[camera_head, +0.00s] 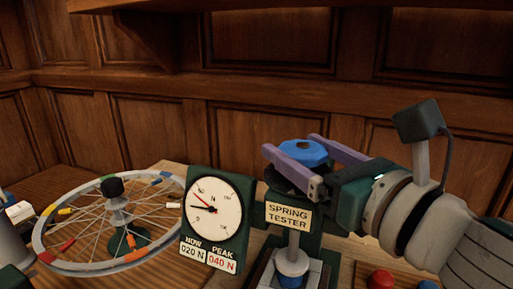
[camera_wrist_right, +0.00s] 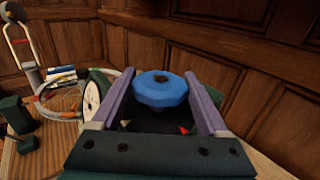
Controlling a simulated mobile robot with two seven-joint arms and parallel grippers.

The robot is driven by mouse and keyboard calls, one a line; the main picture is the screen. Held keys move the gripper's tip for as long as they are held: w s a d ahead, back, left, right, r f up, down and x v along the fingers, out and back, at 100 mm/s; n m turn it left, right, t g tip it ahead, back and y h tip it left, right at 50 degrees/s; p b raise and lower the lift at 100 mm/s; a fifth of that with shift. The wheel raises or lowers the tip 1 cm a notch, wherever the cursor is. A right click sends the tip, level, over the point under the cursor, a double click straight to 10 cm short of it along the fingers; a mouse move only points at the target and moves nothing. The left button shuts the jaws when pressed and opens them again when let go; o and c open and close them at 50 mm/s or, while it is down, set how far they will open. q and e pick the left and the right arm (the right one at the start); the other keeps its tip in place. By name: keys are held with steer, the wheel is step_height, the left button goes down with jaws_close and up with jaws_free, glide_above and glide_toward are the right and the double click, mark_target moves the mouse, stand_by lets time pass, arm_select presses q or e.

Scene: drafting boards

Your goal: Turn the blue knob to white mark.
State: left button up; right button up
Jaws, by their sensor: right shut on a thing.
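The blue knob (camera_head: 303,153) is a faceted disc on top of the dark green spring tester (camera_head: 309,222). My right gripper (camera_head: 302,160) comes in from the right, its two lilac fingers shut on the knob from opposite sides. In the right wrist view the knob (camera_wrist_right: 160,90) sits between the fingers, with a dark hole in its top. Below it, a small white mark (camera_wrist_right: 126,121) shows at left and a red mark (camera_wrist_right: 183,130) at right. The knob's own pointer, if any, cannot be made out. My left gripper's fingers are not seen.
A round gauge (camera_head: 213,211) stands left of the tester, above readouts of 020 N and 040 N. A spoked wheel (camera_head: 85,267) with coloured bands is farther left. A red button (camera_head: 381,280) is at the lower right. A panelled wooden wall (camera_head: 240,120) closes the back.

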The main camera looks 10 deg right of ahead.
steer(key=c, duration=0.5)
steer(key=shift+y, duration=0.3)
steer(key=shift+n+g+y+b, duration=0.35)
steer(key=shift+n+g+y, duration=0.05)
steer(key=shift+n+y, duration=0.4)
steer(key=shift+f+n+g+y+b, duration=0.15)
steer(key=shift+n+g+y+b, duration=0.5)
steer(key=shift+y, duration=0.45)
steer(key=n+g+y+b, duration=0.4)
steer(key=g+b, duration=0.1)
steer(key=b, duration=0.4)
steer(key=n+g+y+b, duration=0.4)
steer(key=n+g+b, duration=0.1)
steer(key=b, duration=0.4)
steer(key=shift+f+g, duration=0.1)
steer(key=shift+g, duration=0.55)
steer(key=shift+r+n+g+b, duration=0.25)
steer(key=shift+n+g+b, duration=0.9)
steer(key=shift+g+b, duration=0.35)
